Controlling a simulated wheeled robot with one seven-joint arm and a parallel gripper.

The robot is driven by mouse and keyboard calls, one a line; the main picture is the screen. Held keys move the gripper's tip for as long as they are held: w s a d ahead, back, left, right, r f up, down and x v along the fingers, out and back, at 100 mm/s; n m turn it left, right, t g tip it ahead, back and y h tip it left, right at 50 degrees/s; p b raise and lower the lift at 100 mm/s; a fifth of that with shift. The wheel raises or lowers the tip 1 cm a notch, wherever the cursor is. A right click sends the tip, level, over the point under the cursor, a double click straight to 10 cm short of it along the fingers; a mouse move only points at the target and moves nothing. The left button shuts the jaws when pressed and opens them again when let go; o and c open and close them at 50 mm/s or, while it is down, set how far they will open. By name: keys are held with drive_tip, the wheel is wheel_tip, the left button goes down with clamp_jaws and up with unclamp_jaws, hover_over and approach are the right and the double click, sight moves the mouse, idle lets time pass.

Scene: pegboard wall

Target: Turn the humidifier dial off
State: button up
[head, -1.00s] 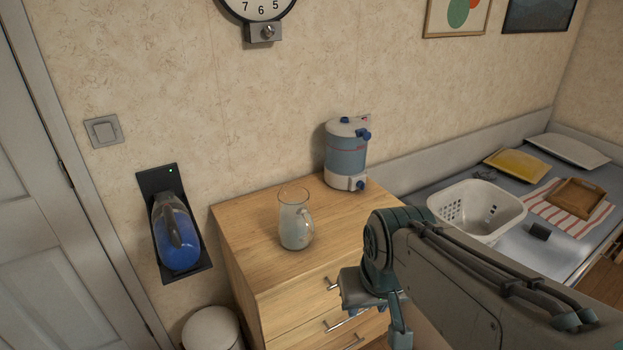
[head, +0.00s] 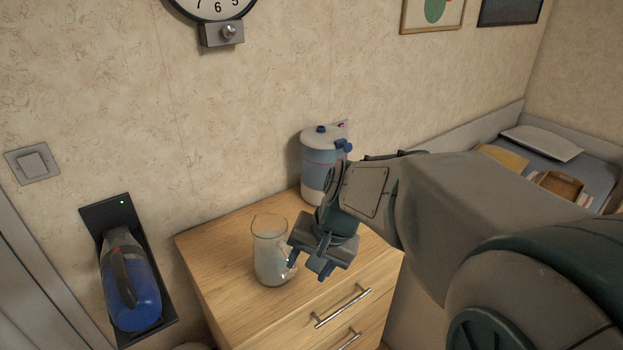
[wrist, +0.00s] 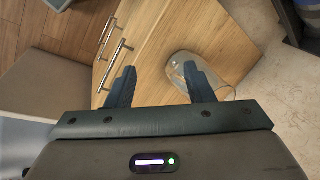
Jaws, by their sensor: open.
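The white and blue humidifier (head: 318,162) stands upright at the back of the dresser top, against the wall. A blue knob (head: 344,146) shows at its upper right side; I cannot tell whether this is the dial. My arm hides its lower front. My gripper (head: 308,265) is open and empty above the dresser, in front of the humidifier and just right of the glass jug (head: 269,255). In the wrist view the spread fingers (wrist: 159,68) point over the wooden top, with the jug (wrist: 228,75) beyond the right finger.
The jug stands on the dresser (head: 222,250) close to my fingers. Drawer handles (head: 342,305) stick out at the front. A blue handheld device (head: 131,285) hangs in a wall holder at left. The dresser's left part is clear.

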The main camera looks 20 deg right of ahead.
drive_tip(key=w+d+f+m+t+y+b, duration=0.1)
drive_tip(key=w+d+f+m+t+y, duration=0.2)
drive_tip(key=w+d+m, duration=0.7)
drive_tip(key=w+d+f+m+t+y+b, duration=0.1)
drive_tip(key=w+d+f+m+t, duration=0.2)
drive_tip(key=w+d+f+m, duration=0.6)
drive_tip(key=w+d+m+t, duration=0.1)
drive_tip(key=w+d+m, duration=0.1)
drive_tip(key=d, duration=0.1)
drive_tip(key=w+d+m+t+h, duration=0.1)
drive_tip(key=d+m, duration=0.1)
drive_tip(key=d, duration=0.1)
drive_tip(key=w+d+f+m+t+h, duration=0.1)
drive_tip(key=w+d+m+t, duration=0.1)
drive_tip(key=d, duration=0.1)
drive_tip(key=shift+w+d+f+m+b, duration=0.1)
drive_tip(key=shift+w+m+b, duration=0.2)
drive_tip(key=shift+w+b, duration=0.1)
drive_tip(key=shift+w+f+h, duration=0.1)
drive_tip(key=shift+w+h, duration=0.05)
drive_tip(key=shift+h, duration=0.15)
drive_tip(key=p+x, duration=0.1)
drive_tip(key=x, duration=1.2)
drive_tip(key=shift+w, duration=0.15)
drive_tip(key=c, duration=1)
